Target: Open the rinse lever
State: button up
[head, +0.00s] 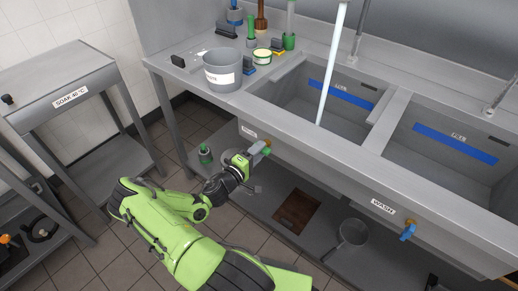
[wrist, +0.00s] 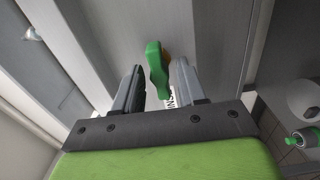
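The green rinse lever (head: 260,148) is on the front of the left sink, with an orange-brown part at its base, beside a small label (head: 249,132). My gripper (head: 245,159) is right at the lever, low in front of the sink. In the wrist view the green lever (wrist: 156,66) stands between the two grey fingers of my gripper (wrist: 160,72). The fingers are apart, with a visible gap on the left side; contact on the right side is hard to tell. The label behind shows partly between the fingers.
A pale column like running water (head: 332,62) drops into the left basin (head: 290,88). A blue lever (head: 408,231) sits by the WASH label (head: 383,207). A grey bucket (head: 222,72) stands on the counter. A lower shelf (head: 262,225) holds a pan (head: 352,233).

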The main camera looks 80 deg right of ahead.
jog(key=v, duration=0.7)
dwell(0.6)
